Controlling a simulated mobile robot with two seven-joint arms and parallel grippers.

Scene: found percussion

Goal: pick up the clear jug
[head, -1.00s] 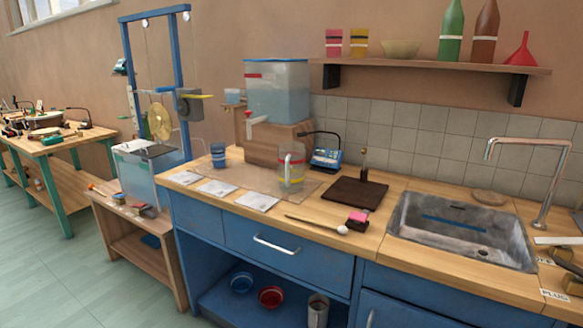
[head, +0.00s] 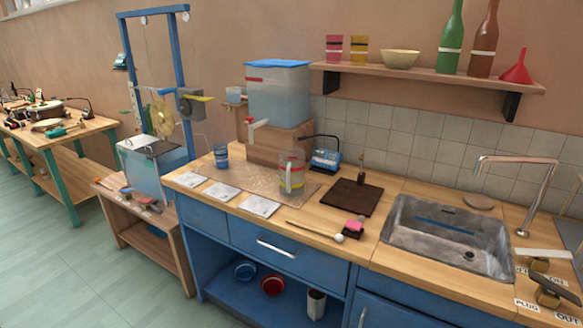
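The clear jug (head: 291,174) stands upright on a thin brownish mat (head: 255,179) on the wooden counter. It is see-through, with a pale handle on its front and yellow and red bands low on its body. It stands in front of the wooden block under the water tank. Neither of my grippers shows in the head view.
A water tank (head: 278,95) with a tap sits on a wooden block behind the jug. A blue cup (head: 221,156) stands left. White cards (head: 259,205), a mallet (head: 315,231), a dark board (head: 352,196) and a blue device (head: 326,160) lie around. The sink (head: 447,238) is right.

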